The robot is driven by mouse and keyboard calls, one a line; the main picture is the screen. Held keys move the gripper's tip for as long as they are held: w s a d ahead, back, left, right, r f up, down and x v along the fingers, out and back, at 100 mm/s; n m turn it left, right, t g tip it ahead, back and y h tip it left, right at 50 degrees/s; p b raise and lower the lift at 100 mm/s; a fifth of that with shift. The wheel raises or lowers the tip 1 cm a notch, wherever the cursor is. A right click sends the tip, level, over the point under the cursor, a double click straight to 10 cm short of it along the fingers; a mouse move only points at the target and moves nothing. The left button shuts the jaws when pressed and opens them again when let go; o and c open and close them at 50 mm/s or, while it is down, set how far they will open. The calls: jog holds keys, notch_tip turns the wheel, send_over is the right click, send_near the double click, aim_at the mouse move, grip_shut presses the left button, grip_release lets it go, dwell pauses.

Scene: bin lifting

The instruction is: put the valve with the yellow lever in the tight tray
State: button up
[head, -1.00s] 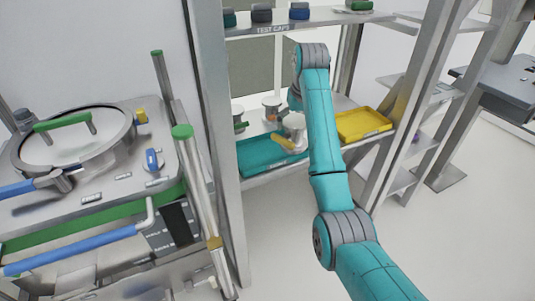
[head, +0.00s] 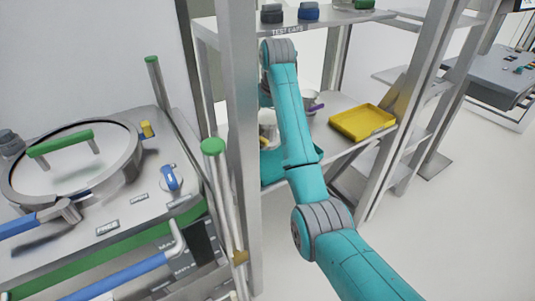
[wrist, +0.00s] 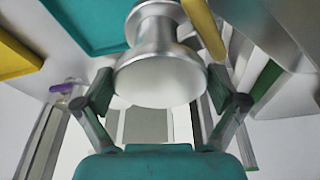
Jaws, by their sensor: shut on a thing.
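The valve with the yellow lever is a silvery metal body (wrist: 160,50) with a yellow lever (wrist: 203,28) in the wrist view. My gripper (wrist: 160,88) is shut on it, one finger on each side of its round flange. In the head view the valve (head: 268,122) shows partly, between the shelf post and my arm, which hides the gripper. A teal tray (head: 273,174) lies below it, mostly hidden; it also shows in the wrist view (wrist: 85,22). A yellow tray (head: 362,122) lies to the right on the same shelf. I cannot read which tray is the tight one.
A valve with a purple lever (head: 313,105) stands behind my arm. Metal posts (head: 238,150) frame the shelf, one close left of the held valve. Caps (head: 308,12) stand on the upper shelf. A steel bench with a round lid (head: 75,160) is at the left.

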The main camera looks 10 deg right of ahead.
aim_at(266, 133)
jog(key=f, duration=0.5)
jog(key=shift+a+f, duration=0.2)
jog(key=shift+a, duration=0.05)
jog(key=shift+f, duration=2.1)
jog(key=shift+d+f, duration=0.1)
jog(key=o, duration=1.4)
jog(key=shift+f, duration=0.1)
